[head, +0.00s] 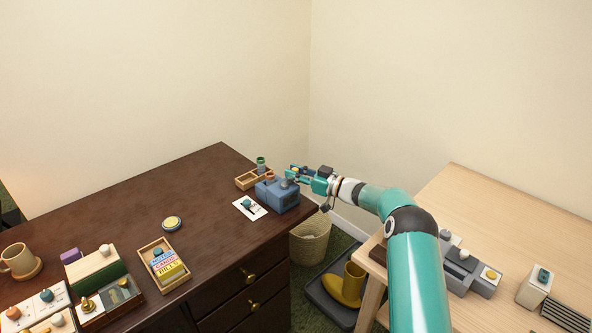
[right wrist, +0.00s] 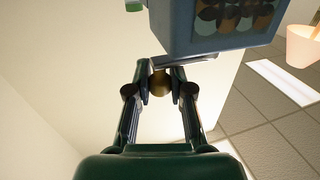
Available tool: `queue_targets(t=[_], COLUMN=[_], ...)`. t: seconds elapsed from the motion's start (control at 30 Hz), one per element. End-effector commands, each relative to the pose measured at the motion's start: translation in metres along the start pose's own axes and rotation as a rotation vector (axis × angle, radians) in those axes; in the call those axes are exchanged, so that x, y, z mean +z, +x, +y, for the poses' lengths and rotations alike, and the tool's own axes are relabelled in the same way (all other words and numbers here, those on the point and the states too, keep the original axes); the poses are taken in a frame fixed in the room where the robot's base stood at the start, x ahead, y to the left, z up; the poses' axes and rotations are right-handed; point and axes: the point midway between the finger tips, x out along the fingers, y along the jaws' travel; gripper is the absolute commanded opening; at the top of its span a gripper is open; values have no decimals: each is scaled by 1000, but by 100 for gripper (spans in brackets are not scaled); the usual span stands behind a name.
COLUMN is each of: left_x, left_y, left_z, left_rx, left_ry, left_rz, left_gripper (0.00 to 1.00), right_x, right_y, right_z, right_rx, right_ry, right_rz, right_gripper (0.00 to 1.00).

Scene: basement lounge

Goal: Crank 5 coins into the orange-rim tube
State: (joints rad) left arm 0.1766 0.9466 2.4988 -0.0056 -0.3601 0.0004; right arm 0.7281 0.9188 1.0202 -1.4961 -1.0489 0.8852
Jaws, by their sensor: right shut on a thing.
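A blue coin box (head: 277,195) stands near the far right corner of the dark desk. Its lower part, with a window of dark and brown discs, shows in the right wrist view (right wrist: 213,30). My right gripper (head: 295,172) reaches its right side from the right. In the right wrist view the fingers are shut on a round brass knob (right wrist: 160,84), beside the box. An orange-rim tube (head: 269,175) stands just behind the box, partly hidden by it. A green-rim tube (head: 261,163) stands farther back. Coins inside the tubes cannot be made out. My left gripper is out of view.
A wooden tray (head: 246,182) lies behind the box, and a white card with a blue knob (head: 249,207) lies in front. A wicker basket (head: 309,241) and yellow boot (head: 346,285) stand below, between the desk and the pale table (head: 470,205). The desk's middle is mostly clear.

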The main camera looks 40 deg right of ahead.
Motion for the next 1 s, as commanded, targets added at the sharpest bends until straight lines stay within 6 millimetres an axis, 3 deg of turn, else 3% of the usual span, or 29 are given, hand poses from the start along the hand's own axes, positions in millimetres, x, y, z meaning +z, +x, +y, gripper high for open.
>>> queue_targets(t=[0.4, 0.43, 0.57, 1.0], left_x=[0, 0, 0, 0], left_y=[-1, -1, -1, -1], left_z=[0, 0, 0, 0], left_rx=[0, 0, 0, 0], left_ry=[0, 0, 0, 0], left_rz=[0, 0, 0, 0], left_gripper=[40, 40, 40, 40], right_x=[-4, -4, -3, -1], right_y=[1, 1, 1, -6], right_z=[1, 1, 0, 0], right_rx=[-4, -4, -5, -5], right_ry=[-4, -4, -3, 0], right_rz=[6, 6, 5, 2], right_gripper=[0, 24, 46, 47])
